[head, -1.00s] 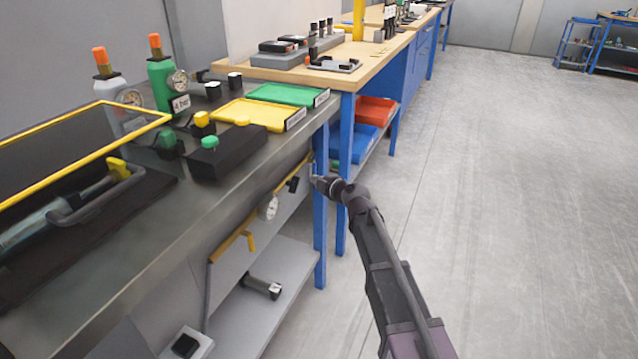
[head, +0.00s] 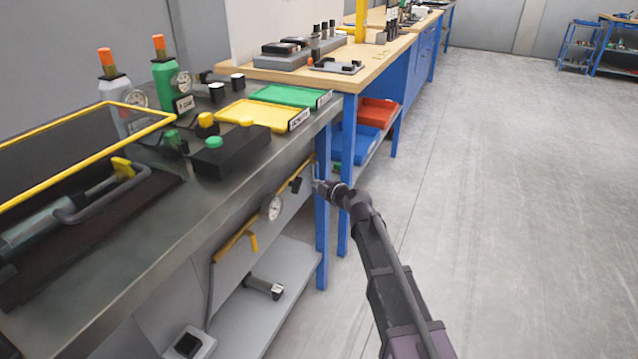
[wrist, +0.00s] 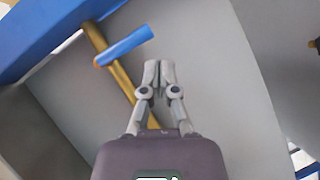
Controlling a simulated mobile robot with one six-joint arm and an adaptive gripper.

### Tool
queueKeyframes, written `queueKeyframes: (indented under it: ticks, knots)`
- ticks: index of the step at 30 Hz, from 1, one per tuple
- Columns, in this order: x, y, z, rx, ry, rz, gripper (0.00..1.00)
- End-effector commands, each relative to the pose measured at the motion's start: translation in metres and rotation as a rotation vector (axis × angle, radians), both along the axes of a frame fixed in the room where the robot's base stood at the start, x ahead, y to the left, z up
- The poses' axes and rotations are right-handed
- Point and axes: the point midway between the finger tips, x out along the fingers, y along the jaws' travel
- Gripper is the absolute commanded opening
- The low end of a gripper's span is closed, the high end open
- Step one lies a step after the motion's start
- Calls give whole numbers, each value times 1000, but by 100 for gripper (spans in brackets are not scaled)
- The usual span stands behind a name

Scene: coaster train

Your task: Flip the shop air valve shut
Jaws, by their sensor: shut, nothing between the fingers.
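In the wrist view a yellow pipe (wrist: 123,82) runs along a grey panel, with a blue lever handle (wrist: 126,46) lying across it in the picture. My gripper (wrist: 159,66) is shut and empty, its fingertips just right of the pipe and lever; I see no clear contact. In the head view my gripper (head: 318,185) is beside the bench's blue leg, near the far end of the yellow pipe (head: 230,244) under the bench edge. I cannot make out the blue lever in that view.
Under the bench the pipe carries a round gauge (head: 271,208), a black fitting (head: 296,185) and a yellow handle (head: 253,243). A blue leg (head: 321,240) stands close to my gripper. A blue bar (wrist: 50,35) crosses the wrist view's upper left. Open floor (head: 500,200) lies right.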

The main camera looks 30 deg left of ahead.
Motion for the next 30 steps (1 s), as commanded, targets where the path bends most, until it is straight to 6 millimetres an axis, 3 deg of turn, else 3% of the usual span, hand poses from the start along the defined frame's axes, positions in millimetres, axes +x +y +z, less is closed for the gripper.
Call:
queueKeyframes:
  ticks: [4, 18, 30]
  knots:
    - [-17, -7, 1, 0, 0, 0, 0]
    - [-59, -72, 2, 0, 1, 1, 0]
    - [-67, -89, 2, 0, 0, 0, 0]
